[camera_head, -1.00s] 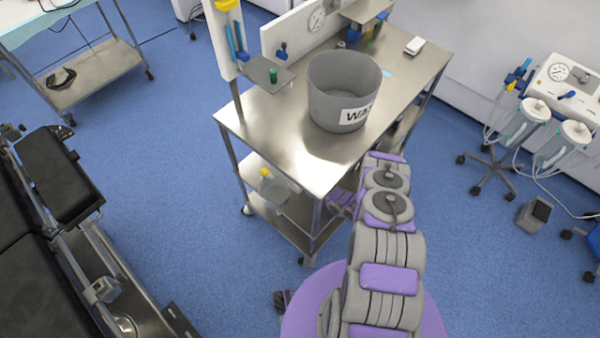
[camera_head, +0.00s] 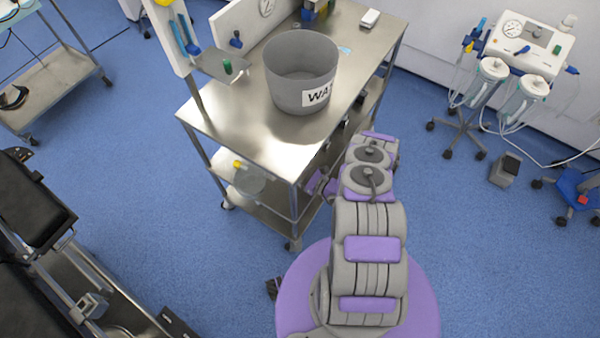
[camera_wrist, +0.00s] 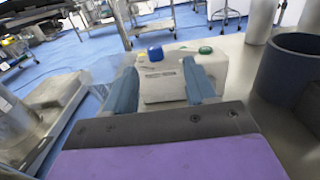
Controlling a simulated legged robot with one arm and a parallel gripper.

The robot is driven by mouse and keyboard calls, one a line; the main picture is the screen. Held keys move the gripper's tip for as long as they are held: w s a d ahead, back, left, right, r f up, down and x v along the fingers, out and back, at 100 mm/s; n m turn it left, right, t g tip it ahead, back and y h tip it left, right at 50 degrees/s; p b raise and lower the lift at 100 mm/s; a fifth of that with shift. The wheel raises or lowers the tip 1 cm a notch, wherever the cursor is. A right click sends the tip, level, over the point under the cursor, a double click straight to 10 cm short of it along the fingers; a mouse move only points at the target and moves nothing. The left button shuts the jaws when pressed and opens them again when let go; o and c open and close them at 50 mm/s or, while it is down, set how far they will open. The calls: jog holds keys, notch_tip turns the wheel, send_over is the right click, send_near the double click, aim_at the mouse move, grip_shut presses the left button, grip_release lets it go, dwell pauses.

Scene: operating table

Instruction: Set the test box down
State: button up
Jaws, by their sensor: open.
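In the wrist view, a white box (camera_wrist: 160,78) with small printed text stands between the two blue-grey fingers of my gripper (camera_wrist: 161,90). The fingers are open, one on each side of the box. A blue cap and a green cap show at its top. The box's base is hidden behind my gripper's dark and purple body, so I cannot tell whether it touches the surface below. In the head view my arm reaches to the near right side of the steel cart (camera_head: 232,118), and my gripper and the box are hidden there.
A grey bin (camera_head: 300,75) stands on the cart top. In the wrist view, a dark grey cup (camera_wrist: 285,75) stands close on the right, on a metal surface. A yellow-capped container (camera_head: 248,180) sits on a lower cart shelf.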

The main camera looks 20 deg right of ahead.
jog(key=shift+v, duration=1.05)
jog(key=shift+s, duration=0.35)
jog(key=shift+d, duration=0.2)
